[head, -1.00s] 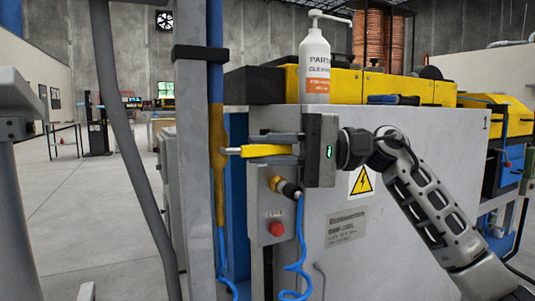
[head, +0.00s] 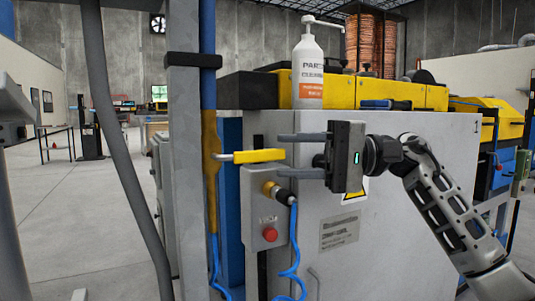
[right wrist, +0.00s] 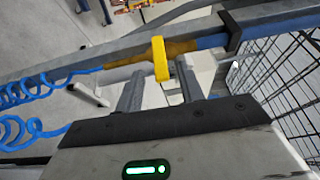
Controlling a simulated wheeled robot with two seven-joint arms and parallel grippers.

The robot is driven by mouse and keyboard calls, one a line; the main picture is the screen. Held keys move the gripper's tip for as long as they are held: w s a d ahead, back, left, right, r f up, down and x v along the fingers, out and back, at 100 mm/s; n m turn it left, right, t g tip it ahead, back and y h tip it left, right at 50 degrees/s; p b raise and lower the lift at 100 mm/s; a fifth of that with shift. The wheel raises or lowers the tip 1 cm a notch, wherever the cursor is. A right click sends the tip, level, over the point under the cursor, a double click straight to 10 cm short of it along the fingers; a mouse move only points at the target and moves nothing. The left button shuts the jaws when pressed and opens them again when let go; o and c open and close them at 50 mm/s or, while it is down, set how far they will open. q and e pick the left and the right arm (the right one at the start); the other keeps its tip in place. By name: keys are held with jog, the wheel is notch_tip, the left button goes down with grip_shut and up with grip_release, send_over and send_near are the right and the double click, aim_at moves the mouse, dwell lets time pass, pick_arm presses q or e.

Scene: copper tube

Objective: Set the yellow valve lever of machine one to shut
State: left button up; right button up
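The yellow valve lever (head: 258,156) sticks out horizontally to the right, crosswise to the upright blue and yellow pipe (head: 209,150). In the right wrist view the lever (right wrist: 160,58) shows as a yellow bar in front of the pipe. My right gripper (head: 280,155) is open, its two fingers above and below the level of the lever's free end. The fingertips are at or just short of that end, with clear gaps on both sides. In the right wrist view the gripper (right wrist: 158,78) has the lever between and beyond its fingertips. My left gripper is not in view.
A grey machine cabinet (head: 400,220) marked 1 stands behind the gripper. A control box (head: 262,215) with a red button (head: 270,234) and coiled blue hose (head: 292,245) sits below the lever. A white pump bottle (head: 308,70) stands on top. A grey post (head: 187,130) is beside the pipe.

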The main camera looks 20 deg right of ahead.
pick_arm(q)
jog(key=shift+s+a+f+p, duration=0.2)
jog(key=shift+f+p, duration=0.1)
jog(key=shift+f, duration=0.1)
pick_arm(e)
jog(key=s+d, duration=0.2)
jog(key=d, duration=0.8)
jog(key=shift+d, duration=0.15)
